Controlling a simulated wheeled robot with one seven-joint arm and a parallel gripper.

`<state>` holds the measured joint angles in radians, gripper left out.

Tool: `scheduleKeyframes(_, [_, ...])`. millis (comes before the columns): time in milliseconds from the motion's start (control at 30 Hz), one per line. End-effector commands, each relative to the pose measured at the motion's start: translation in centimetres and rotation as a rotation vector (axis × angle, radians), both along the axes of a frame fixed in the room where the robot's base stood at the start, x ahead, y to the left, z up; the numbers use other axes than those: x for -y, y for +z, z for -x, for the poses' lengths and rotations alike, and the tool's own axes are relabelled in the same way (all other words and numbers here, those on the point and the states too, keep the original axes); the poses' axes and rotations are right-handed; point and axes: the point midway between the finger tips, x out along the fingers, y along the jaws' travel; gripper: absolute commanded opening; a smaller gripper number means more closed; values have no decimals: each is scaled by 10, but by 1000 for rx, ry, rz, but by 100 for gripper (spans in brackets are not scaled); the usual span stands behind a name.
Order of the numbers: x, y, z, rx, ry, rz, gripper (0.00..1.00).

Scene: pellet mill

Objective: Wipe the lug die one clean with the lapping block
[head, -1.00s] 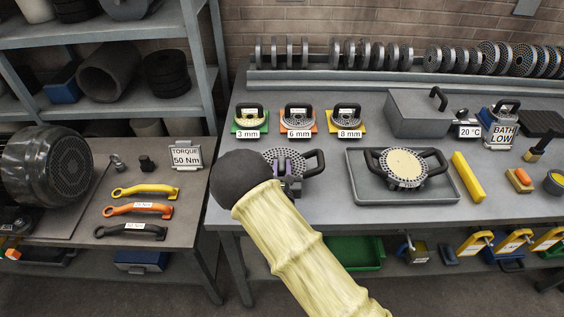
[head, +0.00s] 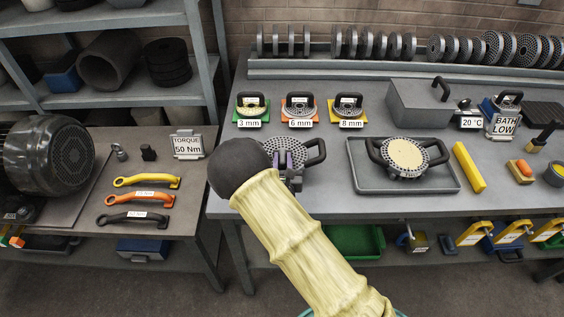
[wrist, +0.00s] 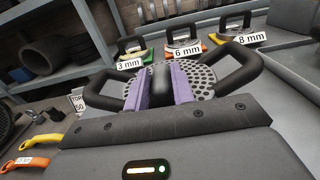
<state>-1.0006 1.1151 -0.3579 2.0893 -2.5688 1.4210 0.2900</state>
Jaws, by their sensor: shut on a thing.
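A round grey perforated die (head: 288,144) with black loop handles lies on the bench in front of my arm; the wrist view also shows its holed face (wrist: 205,80). My gripper (head: 287,161) has purple finger pads and is over this die's near part. In the wrist view, the pads are shut on a dark, rounded block (wrist: 160,82), seemingly the lapping block. Whether its underside touches the die is hidden. A second handled die (head: 405,156), its face covered in tan material, sits in a grey tray (head: 357,180). I cannot read which die is number one.
Small dies with 3 mm (head: 250,124), 6 mm (head: 299,124) and 8 mm (head: 351,123) labels stand behind. A yellow bar (head: 468,167) lies right of the tray. A grey lidded box (head: 425,108) stands at the back. A side table (head: 185,215) is at left.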

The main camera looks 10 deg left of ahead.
Motion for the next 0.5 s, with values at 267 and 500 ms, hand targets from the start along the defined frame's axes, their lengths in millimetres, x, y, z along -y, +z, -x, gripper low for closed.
scheduleKeyframes(267, [-4,0,-17,1,0,1,0])
scheduleKeyframes(500, [-5,0,-16,0,2,1,0])
